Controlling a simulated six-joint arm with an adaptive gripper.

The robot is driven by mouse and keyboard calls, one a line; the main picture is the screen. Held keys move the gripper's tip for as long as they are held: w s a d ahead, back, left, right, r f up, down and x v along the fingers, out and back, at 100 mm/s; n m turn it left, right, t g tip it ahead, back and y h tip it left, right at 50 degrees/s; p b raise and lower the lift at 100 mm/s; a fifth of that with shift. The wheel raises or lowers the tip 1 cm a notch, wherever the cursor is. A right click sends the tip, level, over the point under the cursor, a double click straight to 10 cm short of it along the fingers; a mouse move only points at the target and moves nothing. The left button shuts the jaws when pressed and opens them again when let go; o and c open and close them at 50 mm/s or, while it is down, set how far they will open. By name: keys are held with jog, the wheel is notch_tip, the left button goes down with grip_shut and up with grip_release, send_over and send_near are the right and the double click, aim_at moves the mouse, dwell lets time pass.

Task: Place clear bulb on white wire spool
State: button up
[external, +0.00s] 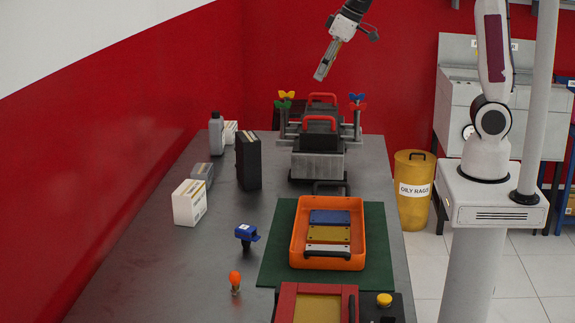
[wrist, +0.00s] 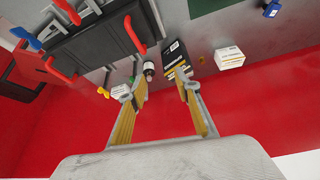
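I cannot make out a clear bulb or a white wire spool in either view. A small orange bulb-shaped item (external: 235,279) stands on the grey bench near the front left. My gripper (external: 321,74) is high above the far end of the bench, apart from everything. In the wrist view my gripper (wrist: 162,86) has its two fingers apart, with nothing between them.
The bench holds an orange tray (external: 298,243) on a green mat (external: 277,262), a black engine block (external: 318,140) with red handles, a black box (external: 248,160), a white box (external: 189,203), a grey bottle (external: 216,133) and a blue item (external: 246,233). The left-front bench is mostly clear.

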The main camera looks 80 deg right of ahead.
jog(key=s+a+f+n, duration=0.1)
jog(key=s+a+f, duration=0.1)
jog(key=s, duration=1.1)
jog(key=s+a+f+n, duration=0.1)
jog(key=s+a, duration=0.3)
jog(key=s, duration=0.9)
jog(key=shift+a+f+t+y, duration=0.2)
jog(key=shift+f+t+y, duration=0.15)
jog(key=shift+f, duration=0.25)
